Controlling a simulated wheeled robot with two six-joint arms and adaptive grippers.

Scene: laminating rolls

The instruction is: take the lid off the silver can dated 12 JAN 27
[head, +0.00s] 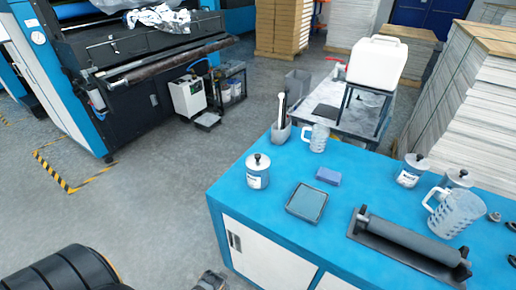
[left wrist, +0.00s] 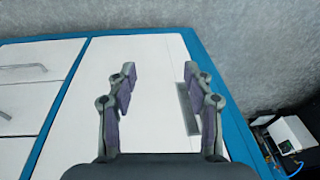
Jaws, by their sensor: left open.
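Three silver cans with black-knobbed lids stand on the blue-topped bench. One can (head: 257,172) is alone near the left end, a second can (head: 411,171) is at the back right, and a third can (head: 458,180) is partly hidden behind a jug. All three lids are on. The label dates are too small to read. My left gripper (left wrist: 160,85) is open and empty in the left wrist view, over the bench's white cabinet doors. In the head view only a bit of it (head: 210,281) shows at the bottom edge, apart from the cans. My right gripper is not seen.
The bench (head: 290,215) also holds a grey tray (head: 307,203), a blue block (head: 328,176), a tool holder (head: 281,131), a small jug (head: 316,139), a large jug (head: 455,214) and a roller (head: 410,238) in a trough. Bench top around the left can is clear.

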